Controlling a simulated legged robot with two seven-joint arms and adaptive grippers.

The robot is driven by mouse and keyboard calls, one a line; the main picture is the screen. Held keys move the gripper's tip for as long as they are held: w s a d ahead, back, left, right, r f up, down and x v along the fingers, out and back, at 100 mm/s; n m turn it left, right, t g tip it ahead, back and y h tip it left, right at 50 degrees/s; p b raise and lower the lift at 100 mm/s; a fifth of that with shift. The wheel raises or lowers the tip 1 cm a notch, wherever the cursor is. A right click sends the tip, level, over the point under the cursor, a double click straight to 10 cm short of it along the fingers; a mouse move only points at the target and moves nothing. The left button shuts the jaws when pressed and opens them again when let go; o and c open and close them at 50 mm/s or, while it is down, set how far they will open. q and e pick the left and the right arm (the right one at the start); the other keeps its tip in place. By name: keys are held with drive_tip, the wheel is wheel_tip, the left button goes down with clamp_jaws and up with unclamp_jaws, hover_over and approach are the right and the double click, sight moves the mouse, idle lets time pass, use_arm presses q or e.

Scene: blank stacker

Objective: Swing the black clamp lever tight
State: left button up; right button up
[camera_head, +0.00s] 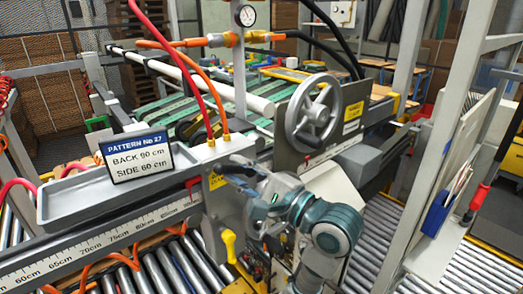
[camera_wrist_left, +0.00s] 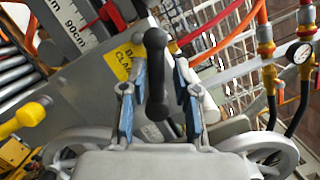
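The black clamp lever (camera_wrist_left: 156,75) shows in the left wrist view as a dark bar with a rounded end, beside a yellow label (camera_wrist_left: 124,60). My left gripper (camera_wrist_left: 160,82) has one blue-padded finger on each side of the lever. Narrow gaps show between pads and lever, so the fingers look open around it. In the head view my left gripper (camera_head: 240,174) is at the machine's front, right of the sign, and I cannot clearly separate the lever from the dark fingers there. My right gripper is not in view.
A grey handwheel (camera_head: 313,112) stands just behind and right of my gripper. A pattern sign (camera_head: 136,157) stands on a grey tray (camera_head: 75,205) at left. A yellow handle (camera_head: 229,243) sits below the gripper. Orange hoses (camera_head: 212,85) hang above; rollers (camera_head: 385,225) lie at right.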

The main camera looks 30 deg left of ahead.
use_arm(q)
drive_tip(key=shift+a+m, duration=0.4)
drive_tip(key=shift+a, duration=0.3)
drive_tip(key=shift+w+a+r+m+p, duration=0.1)
drive_tip(key=shift+w+r+m+p, duration=0.05)
drive_tip(key=shift+m+p, duration=0.3)
drive_tip(key=shift+w+d+r+m+t+p, duration=1.25)
drive_tip(key=shift+w+m+t+p, duration=1.65)
drive_tip(key=shift+m, duration=3.95)
drive_tip(key=s+d+f+g, duration=0.1)
drive_tip(key=s+d+f, duration=0.1)
drive_tip(key=s+d, duration=0.3)
drive_tip(key=shift+s+d+f, duration=0.25)
drive_tip(key=shift+d+f, duration=0.15)
drive_tip(key=shift+d, duration=1.3)
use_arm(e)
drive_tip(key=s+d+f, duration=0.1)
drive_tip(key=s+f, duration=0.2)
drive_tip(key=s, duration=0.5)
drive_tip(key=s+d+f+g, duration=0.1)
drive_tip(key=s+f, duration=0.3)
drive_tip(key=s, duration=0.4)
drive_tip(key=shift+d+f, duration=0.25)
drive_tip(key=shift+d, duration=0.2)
